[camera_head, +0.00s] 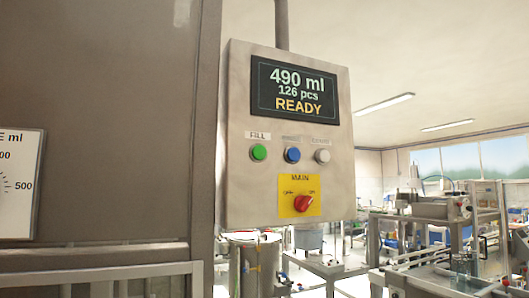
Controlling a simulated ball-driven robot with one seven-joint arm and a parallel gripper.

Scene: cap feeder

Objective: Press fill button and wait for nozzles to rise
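A grey control box (240,200) hangs from a vertical pipe in the middle of the view. Its dark screen (295,91) reads 490 ml, 126 pcs, READY. Below the screen, a green button (259,152) sits under the label FILL. A blue button (293,155) and a pale grey button (322,156) are to its right; their labels are too blurred to read. A red rotary switch (303,203) sits on a yellow plate marked MAIN. No nozzles can be made out. My gripper is not in view.
A large brown-grey panel (100,110) fills the left side, with a white dial plate (18,185) at its edge. A metal cylinder (254,265) stands below the box. Machine frames (440,220) and benches fill the right background.

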